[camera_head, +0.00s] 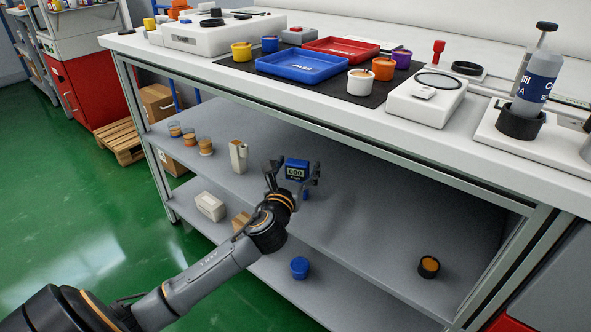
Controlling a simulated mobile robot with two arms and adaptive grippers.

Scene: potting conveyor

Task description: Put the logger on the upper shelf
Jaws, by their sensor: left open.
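The logger appears to be the small dark blue device with a pale display (296,169), seen in the head view over the grey upper shelf (350,205) under the bench top. My left gripper (293,176) is open, with one finger on each side of the device. I cannot tell whether the fingers touch it, or whether it rests on the shelf. A blue part shows just below it, beside the right finger. My arm hides part of the shelf's front edge. My right gripper is not in view.
A beige container (238,156) and several small cups (205,146) stand left of the gripper. A white box (210,206) and a blue pot (300,267) sit lower down. A dark pot (428,266) stands at right. The bench top (330,122) overhangs the shelves.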

